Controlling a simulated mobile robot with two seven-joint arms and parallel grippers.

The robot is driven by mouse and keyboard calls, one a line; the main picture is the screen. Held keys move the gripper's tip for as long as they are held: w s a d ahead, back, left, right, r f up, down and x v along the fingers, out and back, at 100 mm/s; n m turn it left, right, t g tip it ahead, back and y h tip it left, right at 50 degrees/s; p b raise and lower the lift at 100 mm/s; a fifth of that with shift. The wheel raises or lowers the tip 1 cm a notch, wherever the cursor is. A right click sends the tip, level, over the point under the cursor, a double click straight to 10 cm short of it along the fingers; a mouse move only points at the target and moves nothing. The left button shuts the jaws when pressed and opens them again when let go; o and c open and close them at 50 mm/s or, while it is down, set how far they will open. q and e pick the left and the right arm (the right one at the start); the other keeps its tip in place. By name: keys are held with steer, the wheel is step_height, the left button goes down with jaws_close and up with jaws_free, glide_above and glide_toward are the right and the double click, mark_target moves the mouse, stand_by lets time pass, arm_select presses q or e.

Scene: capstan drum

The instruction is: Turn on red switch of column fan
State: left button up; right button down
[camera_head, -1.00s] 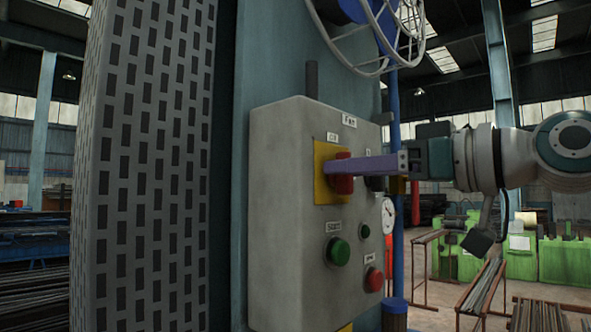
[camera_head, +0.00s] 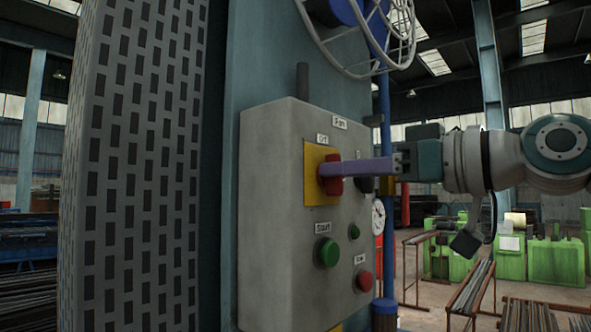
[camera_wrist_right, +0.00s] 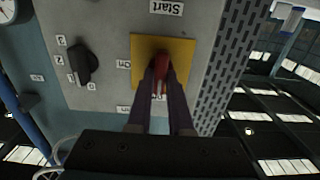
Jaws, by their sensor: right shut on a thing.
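The red switch (camera_head: 334,186) sits on a yellow plate (camera_head: 312,194) in the upper part of a grey control box (camera_head: 275,215) labelled "Fan". A label that looks like "Off" is above the plate. My right gripper (camera_head: 330,169) reaches in from the right, its purple fingers at the switch. In the right wrist view, the fingers close on the red switch (camera_wrist_right: 165,66) from both sides and partly hide it. The exact angle of the switch is hard to tell. My left gripper is not in view.
A green "Start" button (camera_head: 327,252), a small green light (camera_head: 354,231) and a red button (camera_head: 364,281) are lower on the box. A black rotary knob (camera_wrist_right: 83,63) is beside the plate. A perforated column (camera_head: 135,170) stands left; a white wire fan guard (camera_head: 360,45) is above.

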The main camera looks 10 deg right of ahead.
steer(key=shift+m, duration=0.4)
steer(key=m+p, duration=0.1)
steer(key=m, duration=0.4)
steer(key=m+p, duration=0.2)
steer(key=m, duration=0.4)
steer(key=m+p, duration=0.1)
steer(key=m, duration=0.5)
steer(key=shift+w+d+f, duration=0.2)
steer(key=shift+f, duration=0.1)
steer(key=shift+p, duration=0.3)
steer(key=c, duration=0.8)
jaws_free()
steer(key=shift+d, duration=0.1)
